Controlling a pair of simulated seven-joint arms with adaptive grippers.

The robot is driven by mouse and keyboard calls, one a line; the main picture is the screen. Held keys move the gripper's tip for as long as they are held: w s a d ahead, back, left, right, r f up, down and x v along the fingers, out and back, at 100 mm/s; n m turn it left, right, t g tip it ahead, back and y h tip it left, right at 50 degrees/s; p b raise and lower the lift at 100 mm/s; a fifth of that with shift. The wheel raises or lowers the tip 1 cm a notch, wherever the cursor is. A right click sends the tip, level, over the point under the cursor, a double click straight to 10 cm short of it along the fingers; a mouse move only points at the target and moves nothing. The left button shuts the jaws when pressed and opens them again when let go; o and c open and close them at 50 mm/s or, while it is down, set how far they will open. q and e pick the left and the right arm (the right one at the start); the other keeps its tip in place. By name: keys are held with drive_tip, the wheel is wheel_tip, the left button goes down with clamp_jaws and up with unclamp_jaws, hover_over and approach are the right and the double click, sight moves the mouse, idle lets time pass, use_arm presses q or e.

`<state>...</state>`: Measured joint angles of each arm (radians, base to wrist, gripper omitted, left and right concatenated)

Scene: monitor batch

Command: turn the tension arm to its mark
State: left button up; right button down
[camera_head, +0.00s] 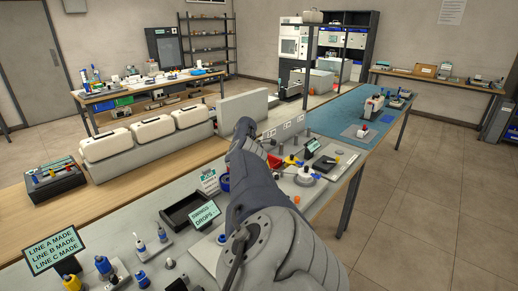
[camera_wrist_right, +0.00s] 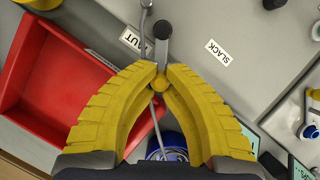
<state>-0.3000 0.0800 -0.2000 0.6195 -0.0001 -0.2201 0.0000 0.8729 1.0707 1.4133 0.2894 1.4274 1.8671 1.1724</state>
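My left gripper is not in view.
A red tray (camera_wrist_right: 60,85) lies left of the fingers, and a blue container (camera_wrist_right: 168,147) shows between them. In the head view a black tray (camera_head: 186,209) and a "SWIVEL DROPS" sign (camera_head: 205,214) stand left of my arm. Several small tools crowd the bench to its right.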

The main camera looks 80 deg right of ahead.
drive_tip(key=shift+s+d+r, duration=0.1)
drive_tip(key=shift+s+d, duration=0.05)
drive_tip(key=shift+s, duration=0.1)
idle(0.3)
drive_tip(key=c, duration=1.6)
unclamp_jaws()
drive_tip(key=shift+s, duration=0.15)
drive_tip(key=o, duration=0.3)
drive_tip(key=shift+w, duration=0.2)
drive_tip(key=shift+w+r, duration=0.35)
drive_tip(key=shift+r, duration=0.1)
drive_tip(key=v, duration=1)
drive_tip(key=shift+r, duration=0.4)
